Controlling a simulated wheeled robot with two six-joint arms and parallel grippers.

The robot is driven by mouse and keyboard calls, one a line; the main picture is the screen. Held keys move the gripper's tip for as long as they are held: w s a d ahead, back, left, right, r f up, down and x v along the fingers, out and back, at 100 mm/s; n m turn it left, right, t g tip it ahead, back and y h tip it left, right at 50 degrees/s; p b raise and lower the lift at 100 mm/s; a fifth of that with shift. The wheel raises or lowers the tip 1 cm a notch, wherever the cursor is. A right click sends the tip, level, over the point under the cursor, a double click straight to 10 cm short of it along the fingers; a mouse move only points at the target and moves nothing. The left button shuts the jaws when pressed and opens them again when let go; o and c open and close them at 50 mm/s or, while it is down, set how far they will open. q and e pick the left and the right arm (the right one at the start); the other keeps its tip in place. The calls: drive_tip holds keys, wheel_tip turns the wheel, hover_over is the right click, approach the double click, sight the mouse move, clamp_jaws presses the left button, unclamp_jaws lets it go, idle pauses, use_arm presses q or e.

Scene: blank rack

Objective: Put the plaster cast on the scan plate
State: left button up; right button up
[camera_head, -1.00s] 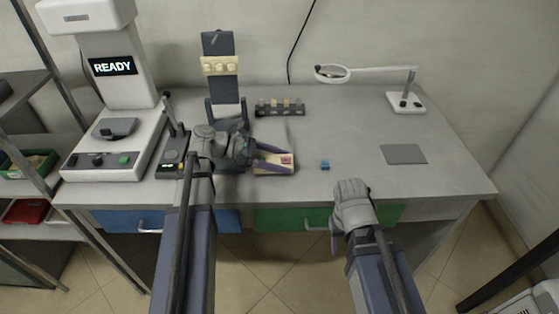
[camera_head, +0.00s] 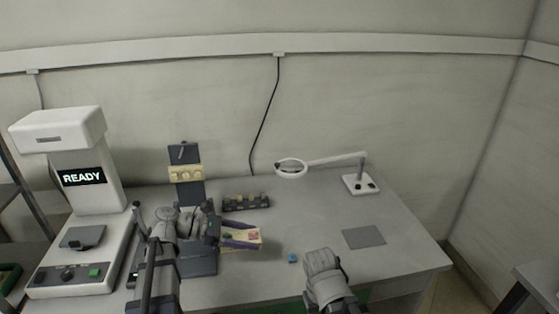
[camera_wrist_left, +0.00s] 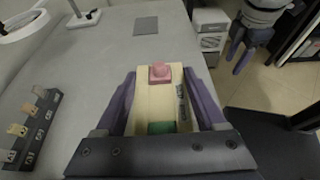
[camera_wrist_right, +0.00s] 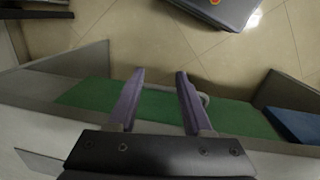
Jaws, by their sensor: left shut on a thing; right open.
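My left gripper (camera_wrist_left: 159,74) is shut on a long cream block (camera_wrist_left: 146,100) with a pink piece at its far end, a green piece at its near end and a marked strip along one side. In the head view the block (camera_head: 246,238) is held over the left-middle of the table; I cannot tell for sure that it is the plaster cast. The scan plate (camera_head: 72,239) looks to be the dark square on the white scanner's base, with a small dark shape on it. My right gripper (camera_wrist_right: 160,74) is open and empty at the table's front edge.
The scanner (camera_head: 84,178) reads READY. The table's right half is mostly clear.

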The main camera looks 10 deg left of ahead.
sight(248, 237)
use_arm(q)
wheel_tip(248, 237, up, 8)
drive_tip(key=p, duration=0.7)
drive_tip(key=shift+r+p, duration=0.25)
drive_tip(key=shift+p, duration=0.05)
drive_tip(key=shift+f, duration=0.1)
drive_tip(key=shift+d, duration=0.1)
